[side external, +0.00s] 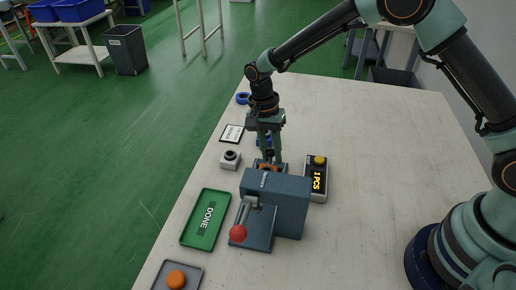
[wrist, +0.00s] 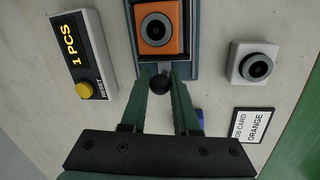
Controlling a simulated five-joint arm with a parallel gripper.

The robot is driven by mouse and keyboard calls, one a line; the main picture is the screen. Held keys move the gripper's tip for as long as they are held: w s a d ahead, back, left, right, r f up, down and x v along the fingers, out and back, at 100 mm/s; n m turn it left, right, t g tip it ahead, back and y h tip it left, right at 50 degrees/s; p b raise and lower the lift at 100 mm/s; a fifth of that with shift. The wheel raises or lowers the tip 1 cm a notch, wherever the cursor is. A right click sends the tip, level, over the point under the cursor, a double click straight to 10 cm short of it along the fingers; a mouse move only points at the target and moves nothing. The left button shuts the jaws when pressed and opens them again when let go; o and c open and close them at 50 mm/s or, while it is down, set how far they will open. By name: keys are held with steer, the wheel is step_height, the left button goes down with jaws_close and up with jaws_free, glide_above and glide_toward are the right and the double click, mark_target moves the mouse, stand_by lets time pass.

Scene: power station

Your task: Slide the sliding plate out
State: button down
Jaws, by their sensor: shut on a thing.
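The blue-grey machine (side external: 285,203) stands on the table with its lever and red ball (side external: 238,233) at the front. The sliding plate (wrist: 178,58) runs out at the machine's back side and carries an orange block (wrist: 176,45) with a dark round lens; the orange block also shows in the side external view, just behind the machine. A black knob (wrist: 160,85) sits at the plate's outer end. My gripper (wrist: 161,80) is shut on this knob, with one green finger on each side. In the side external view my gripper (side external: 270,158) points down behind the machine and hides the knob.
A counter box (side external: 316,178) reading "1 PCS" stands close to the right. A white block with a black lens (side external: 230,160), a card (side external: 232,133) and a green DONE tray (side external: 206,218) lie to the left. A grey tray (side external: 192,268) with an orange round piece is in front.

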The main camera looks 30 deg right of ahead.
steer(key=shift+w+d, duration=0.15)
steer(key=shift+d, duration=0.05)
steer(key=c, duration=0.7)
jaws_free()
steer(key=shift+o, duration=0.2)
step_height(320, 180, up, 12)
steer(key=w, duration=0.2)
steer(key=shift+a, duration=0.35)
